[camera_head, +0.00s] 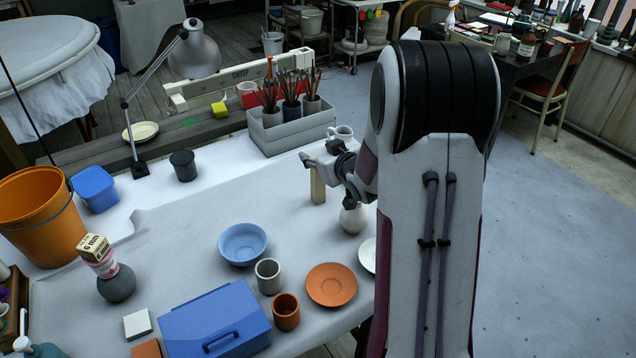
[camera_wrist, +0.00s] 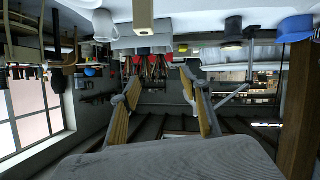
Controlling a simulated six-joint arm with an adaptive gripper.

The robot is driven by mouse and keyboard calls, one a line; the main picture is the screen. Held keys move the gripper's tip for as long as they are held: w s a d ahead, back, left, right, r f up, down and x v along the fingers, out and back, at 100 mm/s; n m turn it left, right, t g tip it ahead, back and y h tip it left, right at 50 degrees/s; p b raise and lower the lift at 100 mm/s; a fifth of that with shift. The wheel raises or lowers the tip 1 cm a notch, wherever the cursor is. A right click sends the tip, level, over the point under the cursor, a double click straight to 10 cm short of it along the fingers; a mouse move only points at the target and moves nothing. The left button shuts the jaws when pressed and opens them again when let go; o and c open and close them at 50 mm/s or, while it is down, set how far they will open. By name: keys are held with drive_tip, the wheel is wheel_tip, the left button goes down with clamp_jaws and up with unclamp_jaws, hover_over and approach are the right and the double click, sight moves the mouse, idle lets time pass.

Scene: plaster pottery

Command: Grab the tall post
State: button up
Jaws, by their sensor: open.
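The tall post (camera_head: 317,187) is a pale wooden block standing upright on the white-covered table, near the far right part. My gripper (camera_head: 310,160) is close to the post's top and hides part of it in the head view. In the wrist view, which is upside down, my gripper (camera_wrist: 160,78) has its two yellow-padded fingers spread wide with nothing between them. The end of the post (camera_wrist: 143,14) shows at the top edge of that view, outside the fingers. I cannot tell whether any finger touches it.
A white mug (camera_head: 344,132) stands behind my gripper and a round white vase (camera_head: 352,218) stands right of the post. A grey crate of brush pots (camera_head: 290,131) is behind. A blue bowl (camera_head: 243,244) and orange plate (camera_head: 331,285) lie in front.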

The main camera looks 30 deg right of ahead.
drive_tip(key=d+f+t+y, duration=0.2)
drive_tip(key=d+f+t, duration=0.1)
drive_tip(key=f, duration=0.7)
drive_tip(key=shift+s+d, duration=0.15)
drive_tip(key=shift+d, duration=0.65)
drive_tip(key=shift+w+f, duration=0.2)
drive_tip(key=shift+w, duration=1.1)
hover_over(318, 182)
drive_tip(key=w+d, duration=0.1)
drive_tip(key=w, duration=0.1)
drive_tip(key=shift+s+f, duration=0.15)
